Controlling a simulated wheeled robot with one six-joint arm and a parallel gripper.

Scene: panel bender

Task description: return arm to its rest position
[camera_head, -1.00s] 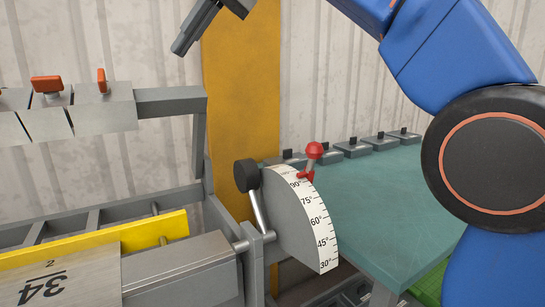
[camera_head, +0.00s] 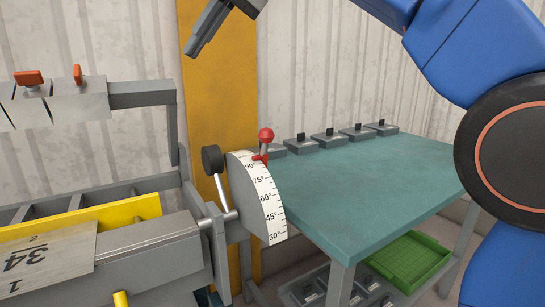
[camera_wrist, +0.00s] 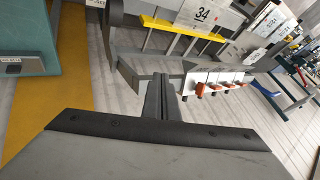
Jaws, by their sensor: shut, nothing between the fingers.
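My gripper (camera_head: 196,50) is at the top of the head view, in front of the yellow strip on the wall. It is shut and empty, raised above the panel bender and touching nothing. In the wrist view its closed fingers (camera_wrist: 163,82) point toward the bender. My blue arm arches in from the right of the head view; its middle is cut off by the top edge. The bender's angle scale (camera_head: 262,200), with a red-knobbed stop (camera_head: 265,140), stands below the gripper, beside a black-knobbed lever (camera_head: 212,160).
The bender's clamping beam (camera_head: 142,94) with orange-handled segments is at left. A teal-topped table (camera_head: 370,180) stands at right, with several grey blocks along its back. Its lower shelf holds a green tray (camera_head: 412,262). Air around the gripper looks clear.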

